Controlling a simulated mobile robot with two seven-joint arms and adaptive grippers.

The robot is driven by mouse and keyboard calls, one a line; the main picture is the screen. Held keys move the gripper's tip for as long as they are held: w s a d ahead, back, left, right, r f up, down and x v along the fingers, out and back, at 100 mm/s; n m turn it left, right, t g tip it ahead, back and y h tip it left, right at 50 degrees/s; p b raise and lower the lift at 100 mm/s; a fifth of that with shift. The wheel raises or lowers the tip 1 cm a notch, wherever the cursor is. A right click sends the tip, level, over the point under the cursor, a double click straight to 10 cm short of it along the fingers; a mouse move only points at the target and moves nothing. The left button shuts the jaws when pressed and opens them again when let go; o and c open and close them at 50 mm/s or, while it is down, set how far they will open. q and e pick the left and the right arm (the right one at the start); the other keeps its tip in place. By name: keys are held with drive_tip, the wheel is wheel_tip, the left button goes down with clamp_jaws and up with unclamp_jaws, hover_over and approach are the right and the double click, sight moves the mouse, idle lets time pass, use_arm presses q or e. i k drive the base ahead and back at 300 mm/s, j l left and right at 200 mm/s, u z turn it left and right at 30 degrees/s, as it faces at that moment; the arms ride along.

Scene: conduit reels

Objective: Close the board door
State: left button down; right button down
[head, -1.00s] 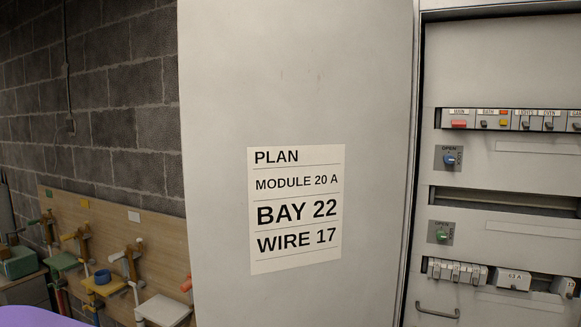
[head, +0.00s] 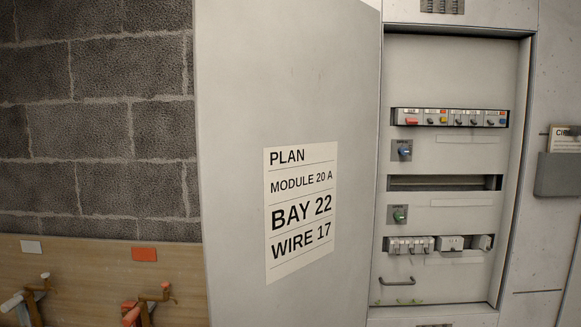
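The board door (head: 340,110) is a tall light grey panel in the middle of the head view. It stands swung open to the left of the board (head: 450,75), and its hinge side meets the board's left edge. A white paper on the door (head: 300,210) reads PLAN, MODULE 20 A, BAY 22, WIRE 17. The board's opening shows a row of breakers, a blue and a green rotary switch, an empty slot and lower modules. Neither of my grippers is in view.
A grey holder with cards (head: 562,172) is on the wall panel at the right. A wooden pegboard (head: 90,262) with tools hangs on the block wall (head: 100,120) at the left. The floor is out of view.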

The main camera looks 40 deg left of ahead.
sight(286, 92)
drive_tip(key=k+j+z, duration=0.15)
drive_tip(key=j, duration=0.35)
drive_tip(key=k+j+z, duration=0.1)
drive_tip(key=k+j, duration=0.3)
drive_tip(key=j+z, duration=0.1)
drive_tip(key=j, duration=0.25)
drive_tip(key=k+j, duration=0.1)
drive_tip(key=j, duration=0.3)
drive_tip(key=k+j+z, duration=0.15)
drive_tip(key=j, duration=0.2)
drive_tip(key=i+j, duration=0.1)
drive_tip(key=j, duration=0.4)
drive_tip(key=i+j+z, duration=0.1)
drive_tip(key=j, duration=0.4)
